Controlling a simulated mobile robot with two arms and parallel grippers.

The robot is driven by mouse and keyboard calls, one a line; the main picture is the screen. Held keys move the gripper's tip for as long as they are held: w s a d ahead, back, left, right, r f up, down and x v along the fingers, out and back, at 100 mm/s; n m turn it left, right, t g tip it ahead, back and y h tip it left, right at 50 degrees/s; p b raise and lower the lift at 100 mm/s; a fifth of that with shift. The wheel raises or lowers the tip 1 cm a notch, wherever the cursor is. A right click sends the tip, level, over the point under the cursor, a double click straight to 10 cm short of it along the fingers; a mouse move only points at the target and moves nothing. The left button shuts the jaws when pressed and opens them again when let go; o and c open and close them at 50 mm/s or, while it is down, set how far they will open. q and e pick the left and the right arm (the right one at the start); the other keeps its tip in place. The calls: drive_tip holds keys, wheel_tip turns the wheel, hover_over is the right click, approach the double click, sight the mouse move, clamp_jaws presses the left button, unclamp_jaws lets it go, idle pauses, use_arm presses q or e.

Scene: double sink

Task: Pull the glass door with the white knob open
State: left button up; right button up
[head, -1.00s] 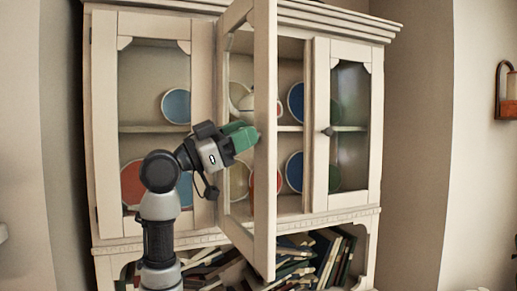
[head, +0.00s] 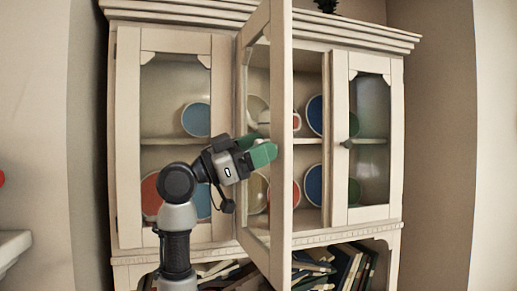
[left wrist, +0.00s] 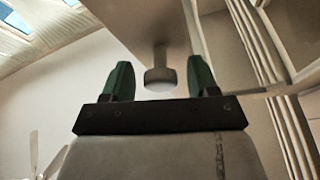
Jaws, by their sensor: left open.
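The middle glass door (head: 281,130) of the cream cabinet stands swung out, its free edge toward me. In the left wrist view the left gripper (left wrist: 160,88) is open, one finger on each side of the knob, with gaps on both sides. In the head view the fingers hide the knob. My right gripper is not in view.
The right glass door (head: 369,140) is shut and has a dark knob (head: 347,143). The left glass panel (head: 175,110) is closed. Plates and bowls stand on the shelves inside. Books (head: 345,265) lean in the open space below. A pale ledge (head: 12,245) is at far left.

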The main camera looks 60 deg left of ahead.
use_arm(q)
drive_tip(key=b+v, duration=0.5)
drive_tip(key=v, duration=0.6)
drive_tip(key=shift+w, duration=0.1)
